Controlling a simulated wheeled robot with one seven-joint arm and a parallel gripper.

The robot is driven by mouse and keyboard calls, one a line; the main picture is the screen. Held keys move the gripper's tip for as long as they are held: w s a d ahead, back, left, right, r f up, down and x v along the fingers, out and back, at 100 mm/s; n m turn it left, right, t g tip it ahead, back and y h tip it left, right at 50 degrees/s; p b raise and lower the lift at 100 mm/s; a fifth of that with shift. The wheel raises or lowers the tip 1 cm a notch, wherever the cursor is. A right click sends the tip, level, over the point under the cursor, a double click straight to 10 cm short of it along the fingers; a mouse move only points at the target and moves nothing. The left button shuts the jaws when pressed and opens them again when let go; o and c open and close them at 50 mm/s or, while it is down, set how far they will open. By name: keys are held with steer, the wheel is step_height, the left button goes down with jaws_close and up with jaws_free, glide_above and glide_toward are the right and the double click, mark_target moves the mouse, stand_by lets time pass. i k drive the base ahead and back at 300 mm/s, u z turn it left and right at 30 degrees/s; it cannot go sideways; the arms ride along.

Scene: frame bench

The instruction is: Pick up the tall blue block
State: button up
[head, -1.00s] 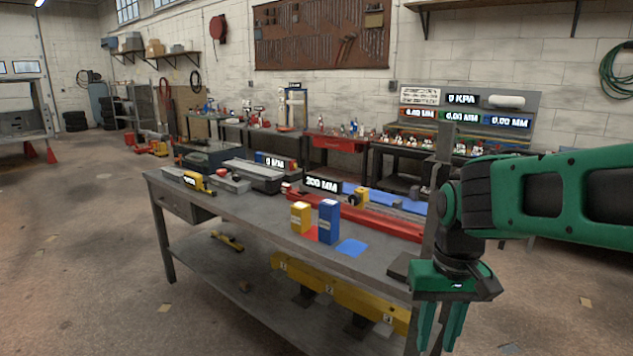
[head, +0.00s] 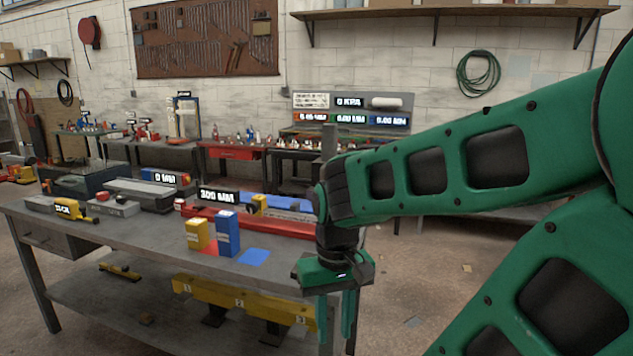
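The tall blue block (head: 228,234) stands upright on the grey bench (head: 150,233), near its front edge, left of my arm. A shorter yellow block (head: 199,236) stands close beside it on the left. A flat blue square (head: 255,257) lies on the bench to the right of the blue block. My gripper (head: 335,348) points down, empty, to the right of the block and lower than it in the picture. Its two green fingers are apart, and their tips reach the bottom edge of the view.
A long red rail (head: 275,226) with a "300 MM" sign (head: 217,196) lies behind the blocks. A yellow tool (head: 75,210) and grey cases are at the left of the bench. A yellow beam (head: 240,301) is on the lower shelf.

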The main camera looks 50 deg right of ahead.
mark_target(227, 220)
steer(key=z, duration=0.85)
steer(key=i, duration=0.7)
steer(key=z, duration=0.8)
